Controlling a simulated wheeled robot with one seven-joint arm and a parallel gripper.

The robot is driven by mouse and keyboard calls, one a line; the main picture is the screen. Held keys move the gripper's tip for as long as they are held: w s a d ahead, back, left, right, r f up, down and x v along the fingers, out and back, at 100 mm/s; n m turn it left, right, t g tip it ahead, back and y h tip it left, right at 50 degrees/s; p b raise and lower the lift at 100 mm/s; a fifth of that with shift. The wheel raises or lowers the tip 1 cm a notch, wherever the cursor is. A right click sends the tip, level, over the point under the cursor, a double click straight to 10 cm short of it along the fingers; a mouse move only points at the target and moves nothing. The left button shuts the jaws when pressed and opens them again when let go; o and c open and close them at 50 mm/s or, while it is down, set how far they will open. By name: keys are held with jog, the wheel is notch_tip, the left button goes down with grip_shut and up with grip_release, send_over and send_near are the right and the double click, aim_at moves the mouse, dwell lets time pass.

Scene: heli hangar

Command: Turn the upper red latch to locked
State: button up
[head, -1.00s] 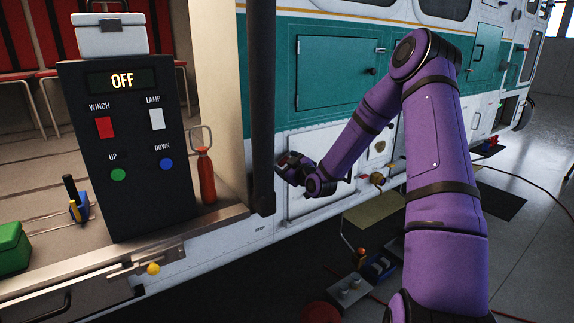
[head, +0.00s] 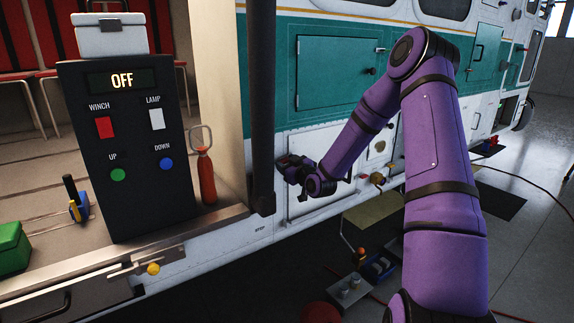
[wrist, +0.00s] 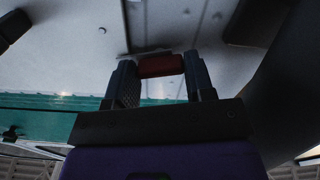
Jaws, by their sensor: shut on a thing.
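The upper red latch (wrist: 160,65) shows in the wrist view as a red bar lying crosswise between my two fingertips. My gripper (wrist: 160,75) is shut on it, with one finger at each end of the bar. In the head view my gripper (head: 288,168) is at the white lower side of the helicopter, just right of the dark vertical post. The latch is hidden there behind my gripper, and I cannot read its locked or unlocked position.
A dark vertical post (head: 262,100) stands close to the left of my gripper. A black control box (head: 125,205) reading OFF stands on the cabin floor at left. A tray of items (head: 352,292) lies below.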

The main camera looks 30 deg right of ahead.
jog(key=shift+m, duration=1.4)
jog(key=o, duration=0.9)
jog(key=s, duration=1.1)
jog(key=shift+d, duration=0.15)
jog(key=shift+w, duration=0.1)
